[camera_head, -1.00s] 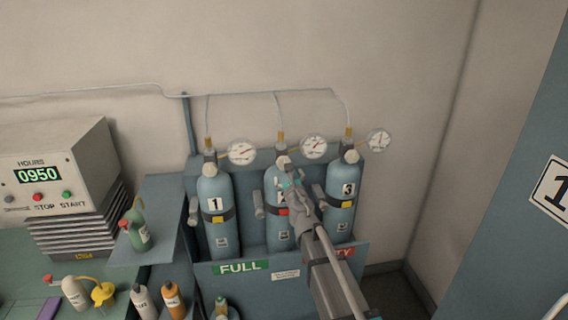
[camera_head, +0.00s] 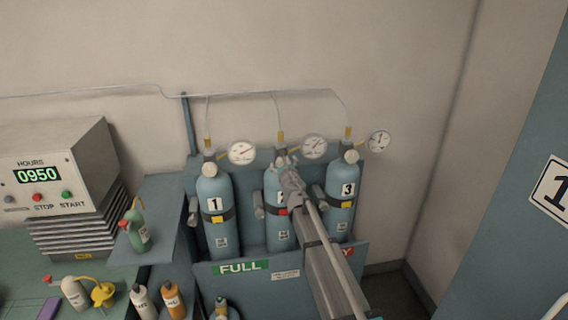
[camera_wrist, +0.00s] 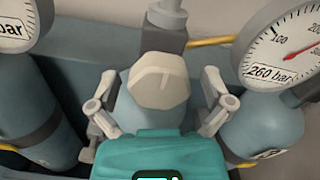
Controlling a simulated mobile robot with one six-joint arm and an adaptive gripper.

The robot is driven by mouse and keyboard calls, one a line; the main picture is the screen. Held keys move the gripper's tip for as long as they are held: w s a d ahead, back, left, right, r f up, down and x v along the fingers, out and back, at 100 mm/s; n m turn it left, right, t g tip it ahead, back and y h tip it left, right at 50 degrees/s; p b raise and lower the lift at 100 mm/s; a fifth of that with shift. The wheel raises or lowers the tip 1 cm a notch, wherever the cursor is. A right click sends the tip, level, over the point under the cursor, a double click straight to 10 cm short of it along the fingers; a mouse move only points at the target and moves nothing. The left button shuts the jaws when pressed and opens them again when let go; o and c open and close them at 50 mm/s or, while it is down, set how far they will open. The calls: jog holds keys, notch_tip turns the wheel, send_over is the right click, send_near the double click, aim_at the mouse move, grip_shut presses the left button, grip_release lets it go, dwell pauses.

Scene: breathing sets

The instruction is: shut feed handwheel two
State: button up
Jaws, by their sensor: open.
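Cylinder two (camera_head: 277,222) is the middle of three blue cylinders in the rack, its number partly hidden by my arm. Its feed handwheel (camera_wrist: 160,80) is a pale, faceted knob on top, seen from above in the wrist view. My gripper (camera_wrist: 161,98) is open, with one finger on each side of the handwheel. Gaps show between the knob and both fingers. In the head view my gripper (camera_head: 287,163) is at the top of cylinder two and largely covers the handwheel.
Cylinder one (camera_head: 214,228) stands to the left and cylinder three (camera_head: 340,215) close to the right, each with a pale handwheel. Round gauges (camera_head: 242,152) and thin pipes rise behind them. The rack front (camera_head: 245,283) is below. A shelf with bottles stands further left.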

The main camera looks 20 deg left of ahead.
jog(key=c, duration=1)
jog(key=shift+m, duration=0.4)
